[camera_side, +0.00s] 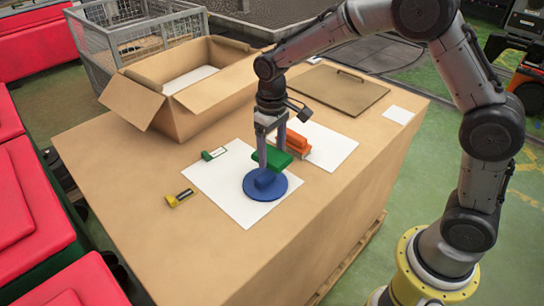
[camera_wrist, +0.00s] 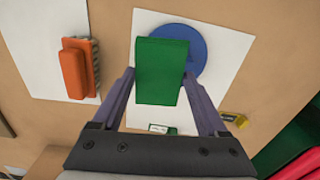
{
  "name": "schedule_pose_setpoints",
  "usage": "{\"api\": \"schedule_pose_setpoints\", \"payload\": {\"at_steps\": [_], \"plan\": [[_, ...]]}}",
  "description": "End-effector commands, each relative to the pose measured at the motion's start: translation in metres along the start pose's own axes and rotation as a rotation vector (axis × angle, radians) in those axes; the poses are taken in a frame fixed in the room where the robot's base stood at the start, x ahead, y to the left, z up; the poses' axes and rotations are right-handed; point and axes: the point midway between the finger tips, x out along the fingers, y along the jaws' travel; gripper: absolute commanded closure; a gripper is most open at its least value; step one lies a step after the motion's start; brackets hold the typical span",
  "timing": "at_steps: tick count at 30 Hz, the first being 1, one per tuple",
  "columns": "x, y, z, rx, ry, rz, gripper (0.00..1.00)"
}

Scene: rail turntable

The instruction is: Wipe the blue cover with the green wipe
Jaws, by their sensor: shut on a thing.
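The blue cover (camera_side: 266,184) is a round disc with a raised knob, lying on a white sheet (camera_side: 241,205) on the box top. The green wipe (camera_side: 272,158) is a rectangular block. My gripper (camera_side: 276,148) is shut on the green wipe and holds it above the sheet, just behind the blue cover in the side view. In the wrist view the green wipe (camera_wrist: 161,72) sits between my fingers and hides part of the blue cover (camera_wrist: 197,48). I cannot tell whether the wipe touches the cover.
An orange brush-like block (camera_side: 298,142) stands on a second white sheet (camera_side: 335,147). A small green item (camera_side: 214,154) and a yellow-black item (camera_side: 178,198) lie left. An open cardboard box (camera_side: 180,105) stands at the back left, a brown board (camera_side: 340,90) at the back.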

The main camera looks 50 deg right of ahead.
Motion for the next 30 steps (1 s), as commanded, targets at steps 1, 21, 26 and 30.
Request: {"api": "schedule_pose_setpoints", "payload": {"at_steps": [1,21,26,30], "plan": [[-0.005,0.000,-0.001,0.000,0.004,0.000,0.68],[-0.050,0.000,0.000,0.000,0.002,0.000,0.68],[-0.049,0.000,0.000,0.000,0.002,0.000,0.68],[-0.048,0.013,0.000,0.031,-0.001,0.000,0.68]]}}
